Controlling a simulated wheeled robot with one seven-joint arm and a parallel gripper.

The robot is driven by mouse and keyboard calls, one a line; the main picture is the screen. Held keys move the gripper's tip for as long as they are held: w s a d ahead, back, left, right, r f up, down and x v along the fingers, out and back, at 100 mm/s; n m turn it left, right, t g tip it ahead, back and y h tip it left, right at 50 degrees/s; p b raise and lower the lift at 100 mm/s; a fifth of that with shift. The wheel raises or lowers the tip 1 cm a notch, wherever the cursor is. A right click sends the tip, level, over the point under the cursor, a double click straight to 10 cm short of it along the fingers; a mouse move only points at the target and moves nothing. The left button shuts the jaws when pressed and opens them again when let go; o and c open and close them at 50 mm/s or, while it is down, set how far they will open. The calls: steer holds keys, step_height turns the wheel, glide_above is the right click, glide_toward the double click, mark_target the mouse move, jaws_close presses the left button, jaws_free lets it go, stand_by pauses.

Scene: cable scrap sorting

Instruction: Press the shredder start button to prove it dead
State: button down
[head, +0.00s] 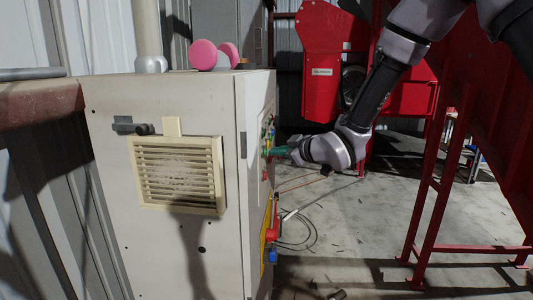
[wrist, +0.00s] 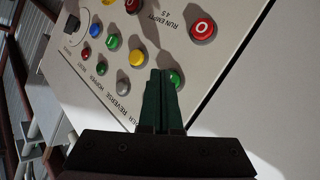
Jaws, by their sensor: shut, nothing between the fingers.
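The control panel (wrist: 235,25) fills much of the wrist view, with several coloured buttons. My gripper (wrist: 162,73) is shut and empty, its dark green fingers pointing at the panel. A green button (wrist: 177,78) sits right beside the fingertips and is partly hidden by them; I cannot tell if they touch. A red button marked O (wrist: 202,29) is up and to the right. I cannot read a start label. In the head view my gripper (head: 277,151) is at the side face of the grey cabinet (head: 100,110), where the buttons show edge-on.
Other buttons surround the fingers: a yellow one (wrist: 137,58), a white one (wrist: 123,88) and a green one (wrist: 110,41). Lower on the cabinet side is a red handle (head: 272,234). Pink domes (head: 203,54) sit on top. Red machine framing (head: 430,210) stands at right; cables lie on the floor.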

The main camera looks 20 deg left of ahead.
steer(key=shift+s+a, duration=0.15)
steer(key=shift+a, duration=0.3)
stand_by(0.7)
steer(key=shift+d, duration=0.1)
steer(key=shift+w+d, duration=0.25)
steer(key=shift+d, duration=0.5)
steer(key=shift+w+d, duration=0.2)
steer(key=shift+d, duration=0.6)
steer(key=shift+w+d, duration=0.15)
steer(key=shift+d, duration=0.7)
steer(key=shift+w+d, duration=0.2)
steer(key=shift+d, duration=0.6)
